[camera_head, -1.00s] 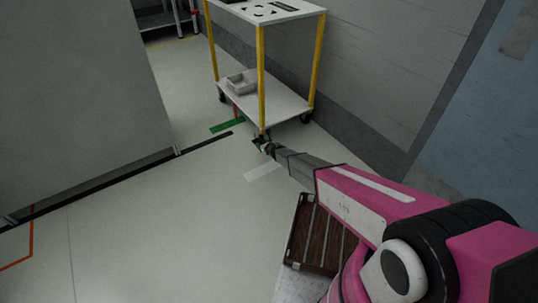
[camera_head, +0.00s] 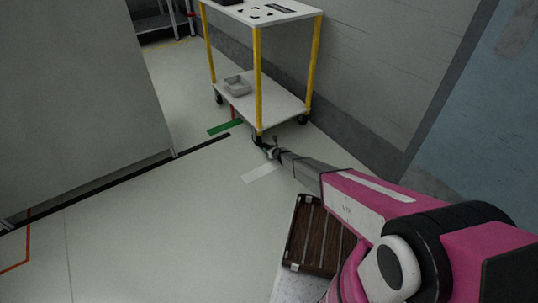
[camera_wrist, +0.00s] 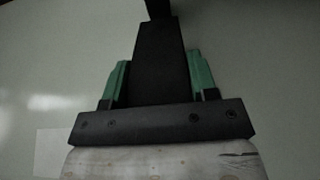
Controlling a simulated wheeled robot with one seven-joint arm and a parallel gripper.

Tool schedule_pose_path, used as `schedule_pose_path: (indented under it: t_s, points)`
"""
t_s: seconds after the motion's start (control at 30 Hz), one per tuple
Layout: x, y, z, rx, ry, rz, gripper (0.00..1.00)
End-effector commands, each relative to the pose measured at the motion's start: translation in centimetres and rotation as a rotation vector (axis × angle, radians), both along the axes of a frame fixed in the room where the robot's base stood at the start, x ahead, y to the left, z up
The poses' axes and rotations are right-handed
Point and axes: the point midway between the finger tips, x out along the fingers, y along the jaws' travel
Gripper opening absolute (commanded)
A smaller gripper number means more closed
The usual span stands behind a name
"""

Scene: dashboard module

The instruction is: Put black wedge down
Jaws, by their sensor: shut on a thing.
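My gripper (camera_head: 271,150) is low over the floor near the front leg of the cart. In the wrist view its green fingers (camera_wrist: 160,80) are shut on the black wedge (camera_wrist: 159,55), which sticks out forward between them. A dark piece lies across the wedge's far end, and I cannot tell if it is part of the wedge. In the head view the wedge is too small and dark to tell apart from the gripper and the cart's front wheel. I cannot tell whether the wedge touches the floor.
A white cart (camera_head: 272,105) with yellow legs stands ahead, a grey bin (camera_head: 238,86) on its lower shelf. Green tape (camera_head: 225,127) and a white strip (camera_head: 262,172) mark the floor. A grey panel (camera_head: 75,95) stands left, a wall right.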

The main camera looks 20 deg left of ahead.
Motion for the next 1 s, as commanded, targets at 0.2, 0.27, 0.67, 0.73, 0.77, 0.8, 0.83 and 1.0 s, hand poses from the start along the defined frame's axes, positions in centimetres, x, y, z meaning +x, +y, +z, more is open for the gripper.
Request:
schedule_pose_path:
  t_s: [0.2, 0.27, 0.67, 0.73, 0.77, 0.8, 0.83, 1.0]
  points:
    - [0.2, 0.0, -2.0, 0.000, 0.002, 0.001, 0.22]
    - [0.1, 0.0, -2.9, 0.000, 0.002, 0.001, 0.22]
    - [0.0, 0.0, -4.1, 0.002, 0.000, 0.001, 0.22]
    - [0.1, 0.0, -4.3, 0.002, 0.000, 0.001, 0.22]
    - [0.1, 0.0, -4.3, 0.001, 0.000, 0.001, 0.22]
    - [0.1, 0.0, -4.4, 0.001, 0.000, 0.001, 0.22]
    - [0.1, 0.0, -4.4, 0.000, 0.000, 0.001, 0.59]
    - [0.0, -0.1, -4.4, 0.000, 0.000, 0.000, 0.79]
